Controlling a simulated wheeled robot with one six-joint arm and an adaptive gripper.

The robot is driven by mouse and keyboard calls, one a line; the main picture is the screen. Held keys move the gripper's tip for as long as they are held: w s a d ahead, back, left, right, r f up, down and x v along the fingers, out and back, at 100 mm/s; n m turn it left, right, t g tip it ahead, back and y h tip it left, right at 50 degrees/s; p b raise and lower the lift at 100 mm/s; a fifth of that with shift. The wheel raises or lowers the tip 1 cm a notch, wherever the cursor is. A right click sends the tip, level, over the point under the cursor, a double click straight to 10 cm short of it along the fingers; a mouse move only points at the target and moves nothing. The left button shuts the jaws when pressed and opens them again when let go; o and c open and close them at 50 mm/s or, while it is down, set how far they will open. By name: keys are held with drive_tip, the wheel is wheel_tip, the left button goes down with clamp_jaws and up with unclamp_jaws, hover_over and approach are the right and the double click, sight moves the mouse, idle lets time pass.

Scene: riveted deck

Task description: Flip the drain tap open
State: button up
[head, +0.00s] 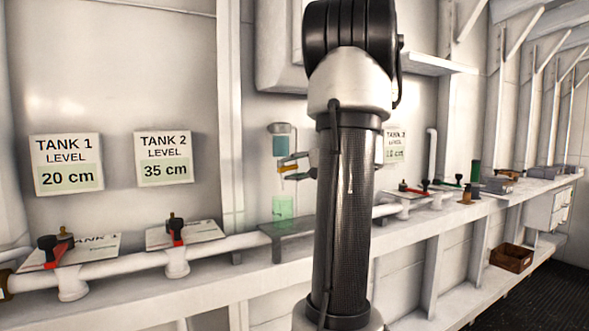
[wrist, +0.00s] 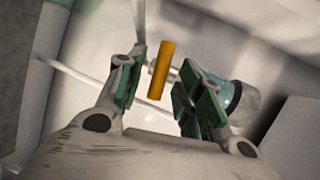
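The drain tap's orange lever (wrist: 162,70) lies between the two fingers of my gripper (wrist: 160,82) in the wrist view, with a gap on each side. My gripper (head: 293,167) is open and appears not to touch the lever. In the head view the orange lever (head: 288,168) is small and partly covered by the fingers. It sits below a clear cylinder (head: 281,144) holding teal liquid, which also shows in the wrist view (wrist: 232,98). My arm hides what is to the right of the tap.
A greenish clear container (head: 283,208) stands below the tap on a grey stand (head: 288,232). Red-handled valves (head: 176,232) sit on the white pipe at the left. Tank level signs (head: 67,164) hang on the wall. A brown crate (head: 511,257) is at the lower right.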

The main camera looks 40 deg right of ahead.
clamp_jaws()
idle(0.3)
drive_tip(key=n+h, duration=0.1)
drive_tip(key=n+g, duration=0.1)
drive_tip(key=shift+a+r+n+h, duration=0.2)
drive_tip(key=shift+n+h, duration=0.2)
drive_tip(key=n+h, duration=0.1)
drive_tip(key=n+g+h, duration=0.1)
drive_tip(key=n, duration=0.1)
drive_tip(key=shift+w+a+r, duration=0.1)
drive_tip(key=shift+a+r, duration=0.05)
drive_tip(key=shift+a, duration=0.05)
drive_tip(key=n+h, duration=0.2)
drive_tip(key=shift+a+n+g, duration=0.25)
drive_tip(key=shift+n+g, duration=0.15)
drive_tip(key=shift+a+n+h, duration=0.1)
drive_tip(key=shift+n+h, duration=0.8)
drive_tip(key=shift+n, duration=0.1)
